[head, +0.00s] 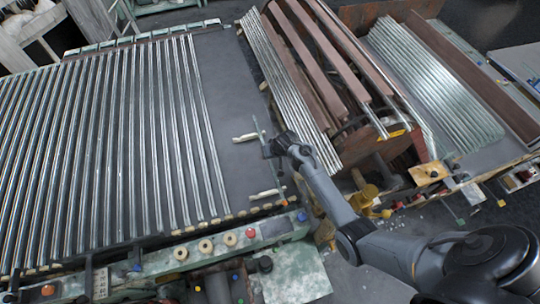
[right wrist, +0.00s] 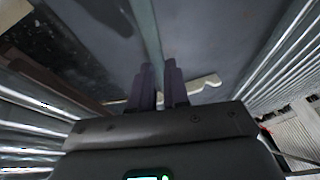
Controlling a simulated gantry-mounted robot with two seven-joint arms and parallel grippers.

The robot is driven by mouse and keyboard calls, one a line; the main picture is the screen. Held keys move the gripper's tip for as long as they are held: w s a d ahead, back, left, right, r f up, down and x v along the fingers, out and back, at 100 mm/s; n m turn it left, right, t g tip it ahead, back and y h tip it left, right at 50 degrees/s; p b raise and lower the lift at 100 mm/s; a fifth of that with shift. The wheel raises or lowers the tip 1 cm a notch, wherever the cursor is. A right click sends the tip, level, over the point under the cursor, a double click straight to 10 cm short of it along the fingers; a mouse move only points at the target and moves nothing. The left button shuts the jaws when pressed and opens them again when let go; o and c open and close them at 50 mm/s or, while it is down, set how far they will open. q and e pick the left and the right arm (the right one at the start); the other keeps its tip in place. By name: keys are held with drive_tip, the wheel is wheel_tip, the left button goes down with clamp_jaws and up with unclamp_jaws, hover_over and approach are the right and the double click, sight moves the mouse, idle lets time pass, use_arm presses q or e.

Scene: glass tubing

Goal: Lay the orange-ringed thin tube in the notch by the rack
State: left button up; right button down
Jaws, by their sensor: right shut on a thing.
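The thin tube (head: 258,127) is a slim grey-green rod, held over the bare grey strip of the table. A small orange spot, perhaps its ring, shows near its lower end. My right gripper (head: 268,149) is shut on the tube. In the right wrist view the tube (right wrist: 149,28) runs up and away from between the fingers of my right gripper (right wrist: 160,75). Two cream notched supports, an upper one (head: 245,137) and a lower one (head: 266,194), lie beneath or beside the tube. Contact with them cannot be told. My left gripper is not in view.
A rack of long glass tubes (head: 120,140) fills the left. Brown beams (head: 315,50) and more tubes (head: 435,85) stand to the right. A green machine rail with round knobs (head: 205,246) runs along the front. The grey strip (head: 228,85) is mostly clear.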

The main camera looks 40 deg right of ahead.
drive_tip(key=shift+f, duration=0.6)
drive_tip(key=shift+f, duration=0.1)
drive_tip(key=shift+f, duration=0.25)
drive_tip(key=c, duration=1.1)
unclamp_jaws()
drive_tip(key=shift+s+r, duration=0.1)
drive_tip(key=shift+r, duration=0.65)
drive_tip(key=v, duration=1)
drive_tip(key=s+a+r+n, duration=0.2)
drive_tip(key=s+a, duration=0.2)
drive_tip(key=s, duration=0.4)
drive_tip(key=s+a+r+n+g, duration=0.1)
drive_tip(key=s+a+r+n, duration=0.1)
drive_tip(key=s+a, duration=0.3)
drive_tip(key=s+a+r+n, duration=0.2)
drive_tip(key=s+a, duration=0.3)
drive_tip(key=s, duration=0.7)
drive_tip(key=shift+s+n+p, duration=0.3)
drive_tip(key=shift+n+p, duration=0.15)
drive_tip(key=shift+n, duration=0.05)
